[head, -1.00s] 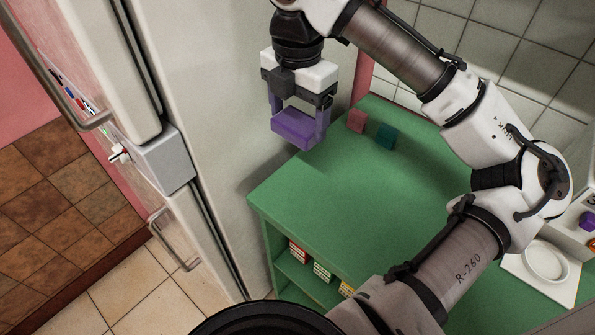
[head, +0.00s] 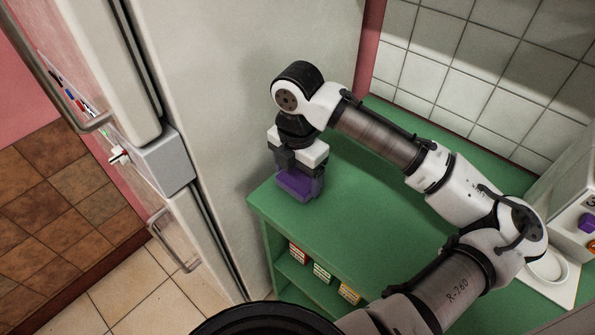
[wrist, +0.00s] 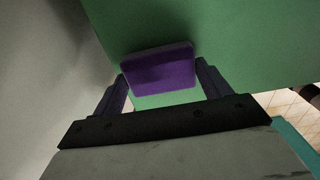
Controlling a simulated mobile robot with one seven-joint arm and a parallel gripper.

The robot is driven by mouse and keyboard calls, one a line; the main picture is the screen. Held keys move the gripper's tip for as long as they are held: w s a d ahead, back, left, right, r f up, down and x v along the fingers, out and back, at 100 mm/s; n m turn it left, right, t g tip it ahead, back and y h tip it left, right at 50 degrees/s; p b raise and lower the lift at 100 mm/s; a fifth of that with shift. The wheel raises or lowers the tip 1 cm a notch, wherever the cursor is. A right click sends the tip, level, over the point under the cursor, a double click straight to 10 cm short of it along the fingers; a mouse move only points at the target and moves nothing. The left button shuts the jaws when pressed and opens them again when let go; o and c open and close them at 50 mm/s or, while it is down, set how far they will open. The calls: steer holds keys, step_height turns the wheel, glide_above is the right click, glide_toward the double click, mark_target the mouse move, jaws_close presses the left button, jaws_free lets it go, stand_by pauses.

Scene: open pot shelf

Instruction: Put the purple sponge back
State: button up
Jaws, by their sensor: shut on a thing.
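The purple sponge (head: 293,187) is between the fingers of my gripper (head: 300,182), over the front left part of the green shelf's top (head: 350,220). My gripper is shut on the sponge and points down. In the wrist view the sponge (wrist: 158,70) lies between the two fingertips, with green surface beyond it. I cannot tell whether the sponge touches the shelf top.
The tall pale fridge (head: 220,90) stands close on the left. Small labelled boxes, one red (head: 298,253), sit on the lower shelf. The middle of the green top is clear.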

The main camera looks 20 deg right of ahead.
mark_target(297, 178)
steer(key=shift+f, duration=0.2)
steer(key=o, duration=1)
steer(key=shift+c, duration=0.2)
steer(key=shift+r, duration=0.15)
step_height(297, 178, up, 12)
steer(key=shift+b, duration=0.3)
steer(key=shift+r, duration=0.1)
